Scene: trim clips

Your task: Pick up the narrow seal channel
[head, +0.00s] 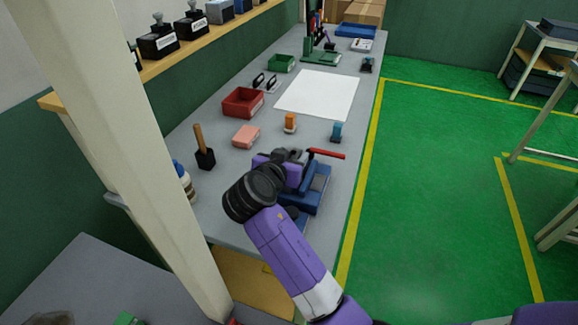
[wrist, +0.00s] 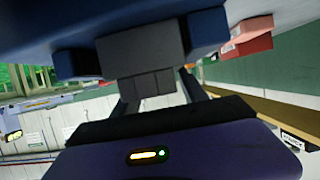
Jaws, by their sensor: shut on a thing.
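My gripper (head: 290,157) is at the blue vice-like fixture (head: 318,188) on the near part of the bench. My purple arm and black wrist hide part of the fixture in the head view. In the wrist view the two dark fingers (wrist: 158,92) stand on either side of a grey ridged piece (wrist: 152,84) and are shut on it. This piece sits right against a larger dark grey block (wrist: 140,52) below the blue body. I cannot tell from its shape whether the grey piece is the narrow seal channel. No other narrow channel shows clearly.
A red lever (head: 327,154) sticks out to the right of the fixture. A pale post (head: 120,130) rises on the left.

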